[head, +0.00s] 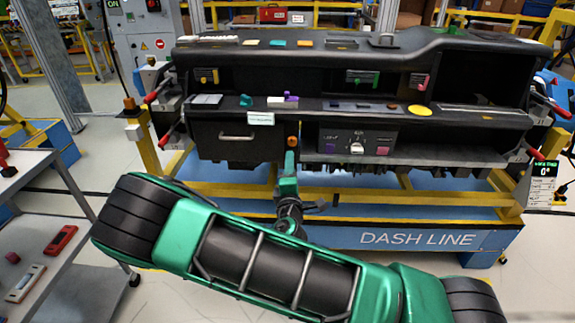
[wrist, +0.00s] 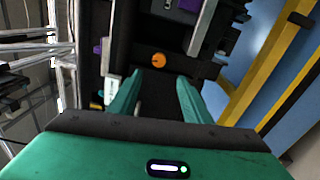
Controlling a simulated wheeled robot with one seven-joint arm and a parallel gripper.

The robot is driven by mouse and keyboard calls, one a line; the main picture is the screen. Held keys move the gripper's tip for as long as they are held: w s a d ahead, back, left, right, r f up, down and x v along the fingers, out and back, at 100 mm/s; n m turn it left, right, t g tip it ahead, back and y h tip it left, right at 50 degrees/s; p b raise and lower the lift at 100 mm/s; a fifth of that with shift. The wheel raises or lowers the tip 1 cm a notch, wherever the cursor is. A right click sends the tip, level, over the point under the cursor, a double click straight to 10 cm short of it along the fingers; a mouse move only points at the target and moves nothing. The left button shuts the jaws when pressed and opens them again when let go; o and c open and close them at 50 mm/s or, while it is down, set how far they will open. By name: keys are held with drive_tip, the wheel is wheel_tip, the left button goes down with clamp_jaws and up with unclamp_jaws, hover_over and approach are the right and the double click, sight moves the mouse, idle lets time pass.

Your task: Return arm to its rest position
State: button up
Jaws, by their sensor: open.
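My green arm (head: 280,262) stretches across the front of the head view. My gripper (head: 290,158) points at the lower front of the black dashboard module (head: 240,130), just below an orange knob (head: 292,141). In the wrist view my gripper (wrist: 158,84) has its two green fingers apart, with nothing between them. The orange knob (wrist: 158,60) shows just beyond the fingertips, roughly centred between them. The exact gap from fingertips to knob is hard to tell.
A drawer with a pale handle (head: 237,137) lies left of the knob, and a control panel (head: 357,146) lies right. The module stands on a blue and yellow frame (head: 400,237). A grey cart (head: 35,225) with small parts is at the left. Grey floor is open around.

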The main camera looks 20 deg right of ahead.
drive_tip(key=s+d+r+m+g+h, duration=0.1)
drive_tip(key=s+d+m+g+h, duration=0.25)
drive_tip(key=d, duration=0.45)
drive_tip(key=s+d+m+g+h, duration=0.2)
drive_tip(key=d+m+g, duration=0.25)
drive_tip(key=d, duration=0.35)
drive_tip(key=s+d+r+m+g+h, duration=0.1)
drive_tip(key=s+d+m+g+h, duration=0.15)
drive_tip(key=d+m, duration=0.4)
drive_tip(key=s+d+f+m+g+y, duration=0.1)
drive_tip(key=s+d+m+g+y, duration=0.5)
drive_tip(key=s, duration=0.6)
drive_tip(key=s+a+r+y, duration=0.2)
drive_tip(key=s+r, duration=0.1)
drive_tip(key=s, duration=0.3)
drive_tip(key=s+a+r+m+y, duration=0.1)
drive_tip(key=s+a+r+y, duration=0.1)
drive_tip(key=s, duration=0.4)
drive_tip(key=s+a+r+m+g+y, duration=0.1)
drive_tip(key=s+a+r+y, duration=0.2)
drive_tip(key=s, duration=0.4)
drive_tip(key=shift+a+r, duration=0.25)
drive_tip(key=shift+r, duration=0.6)
drive_tip(key=shift+w+f, duration=0.25)
drive_tip(key=shift+w, duration=0.35)
